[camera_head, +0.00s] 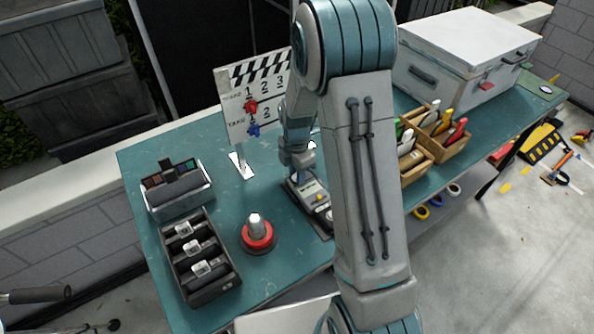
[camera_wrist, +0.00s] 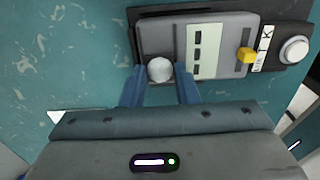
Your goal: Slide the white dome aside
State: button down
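The white dome (camera_wrist: 159,69) sits at one end of a grey handheld device (camera_wrist: 225,40) with a pale label panel, a yellow slider and a round white button. In the wrist view my gripper (camera_wrist: 159,75) has its two blue fingers apart, one on each side of the dome. Small gaps seem to show between the dome and the fingers; contact is hard to tell. In the head view the grey device (camera_head: 307,188) lies on the green table, with my gripper (camera_head: 295,160) over its far end. The dome is hidden there by my arm.
A clapperboard (camera_head: 250,98) stands behind the gripper. A red-based beacon (camera_head: 257,236), a black tray (camera_head: 200,258) and a swatch box (camera_head: 178,190) stand to the left. A wooden organizer (camera_head: 435,135) and white case (camera_head: 465,60) stand to the right on the green table (camera_head: 140,160).

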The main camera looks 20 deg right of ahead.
jog(key=shift+w+d+b, duration=0.3)
jog(key=shift+d, duration=0.55)
jog(key=shift+w+d+b, duration=0.25)
jog(key=shift+d, duration=0.55)
jog(key=c, duration=1.1)
grip_release()
notch_tip(320, 180, up, 14)
jog(key=b, duration=0.1)
jog(key=shift+b, duration=0.3)
